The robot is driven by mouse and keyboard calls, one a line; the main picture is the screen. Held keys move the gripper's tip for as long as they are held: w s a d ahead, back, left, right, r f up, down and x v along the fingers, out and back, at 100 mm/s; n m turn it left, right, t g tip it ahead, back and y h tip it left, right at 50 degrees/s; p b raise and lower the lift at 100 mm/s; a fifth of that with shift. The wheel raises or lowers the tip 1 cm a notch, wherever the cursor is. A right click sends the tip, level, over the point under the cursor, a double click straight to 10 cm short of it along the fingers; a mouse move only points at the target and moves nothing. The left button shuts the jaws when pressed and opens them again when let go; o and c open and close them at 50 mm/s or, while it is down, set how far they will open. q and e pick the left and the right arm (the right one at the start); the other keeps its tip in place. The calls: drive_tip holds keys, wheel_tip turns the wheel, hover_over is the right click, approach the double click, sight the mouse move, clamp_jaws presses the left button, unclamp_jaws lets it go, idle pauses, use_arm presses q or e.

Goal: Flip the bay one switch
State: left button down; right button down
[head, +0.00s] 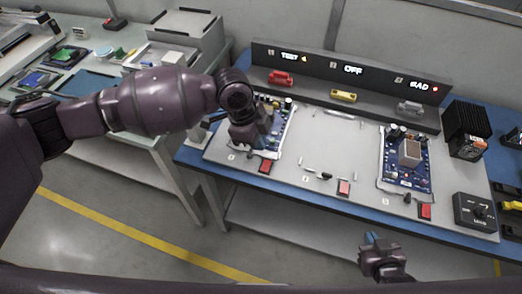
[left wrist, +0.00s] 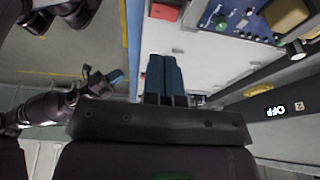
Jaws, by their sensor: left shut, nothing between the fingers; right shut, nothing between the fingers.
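The bay one board (head: 270,118) lies at the left of the test panel, under a lit TEST sign (head: 290,56). In front of it are a small black switch (head: 249,157) and a red button (head: 265,167). My left gripper (head: 247,137) is over the board's near left part and hides some of it; I cannot tell whether it touches. Its blue fingers (left wrist: 164,78) are shut and empty in the left wrist view. My right gripper (head: 371,240) is shut and empty, in front of the bench's near edge, apart from everything.
Bay two has an OFF sign (head: 353,69), no board and a red button (head: 343,188). Bay three has a BAD sign (head: 420,86) and a board (head: 393,172). A black heatsink (head: 466,129) and a dial box (head: 474,211) stand at right. A cluttered table (head: 88,80) is at left.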

use_arm(q)
drive_tip(key=shift+v, duration=2.6)
